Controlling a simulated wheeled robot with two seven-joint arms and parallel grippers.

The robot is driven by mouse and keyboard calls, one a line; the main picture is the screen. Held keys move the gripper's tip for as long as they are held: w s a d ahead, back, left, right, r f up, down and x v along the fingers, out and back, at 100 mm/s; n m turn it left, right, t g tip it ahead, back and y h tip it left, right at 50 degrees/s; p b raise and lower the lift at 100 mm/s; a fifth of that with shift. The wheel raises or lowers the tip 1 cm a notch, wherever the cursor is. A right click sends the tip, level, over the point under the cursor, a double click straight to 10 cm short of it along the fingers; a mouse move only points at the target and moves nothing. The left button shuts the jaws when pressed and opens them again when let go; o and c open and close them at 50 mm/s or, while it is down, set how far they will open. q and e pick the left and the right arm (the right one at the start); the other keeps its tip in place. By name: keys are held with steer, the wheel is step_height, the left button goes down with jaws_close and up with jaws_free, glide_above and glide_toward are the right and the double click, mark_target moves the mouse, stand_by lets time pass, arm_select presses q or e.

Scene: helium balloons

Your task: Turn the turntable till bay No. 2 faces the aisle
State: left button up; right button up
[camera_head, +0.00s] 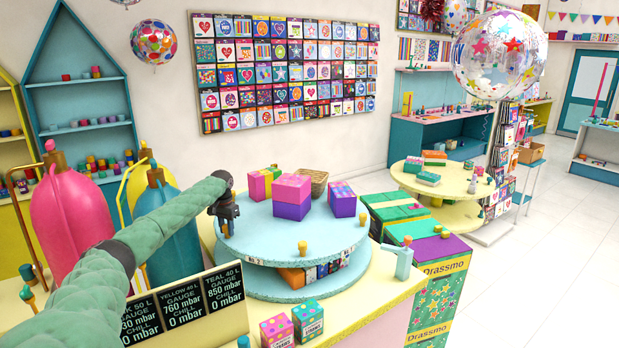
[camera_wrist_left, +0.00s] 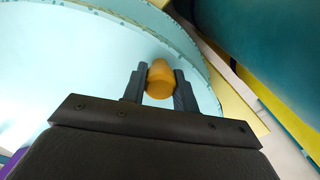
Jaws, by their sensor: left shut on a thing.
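The turntable (camera_head: 262,232) is a pale blue round stand with two tiers on the cream counter. Small yellow-orange knobs stand on its upper rim; one knob (camera_head: 302,247) is at the front and another (camera_head: 363,219) at the right. My left gripper (camera_head: 226,222) is at the rim's left side. In the left wrist view my left gripper (camera_wrist_left: 160,80) is shut on a yellow-orange knob (camera_wrist_left: 160,86), with a dark finger on each side. Small marks on the rim are too small to read, so I cannot tell which bay is No. 2. My right gripper is out of view.
Purple and pink boxes (camera_head: 292,195) and a wicker basket (camera_head: 313,181) stand on the upper tier. Gas cylinders (camera_head: 70,215) and black gauge signs (camera_head: 183,302) are at the left. Small gift boxes (camera_head: 307,318) stand in front; stacked cartons (camera_head: 430,270) are at the right.

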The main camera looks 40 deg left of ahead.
mark_target(250, 250)
arm_select(q)
steer(key=shift+s+d+n, duration=0.2)
steer(key=shift+d+n, duration=0.15)
steer(key=shift+d, duration=0.6)
steer(key=shift+s+d+n, duration=0.15)
steer(key=shift+d+n, duration=0.2)
steer(key=shift+d, duration=0.65)
steer(key=shift+d, duration=0.1)
steer(key=shift+d+n, duration=0.4)
steer(key=shift+d, duration=0.7)
steer(key=shift+d+n, duration=0.8)
steer(key=shift+d, duration=1.4)
steer(key=shift+w+d+n, duration=0.1)
steer(key=shift+d+n, duration=0.4)
steer(key=shift+d, duration=0.5)
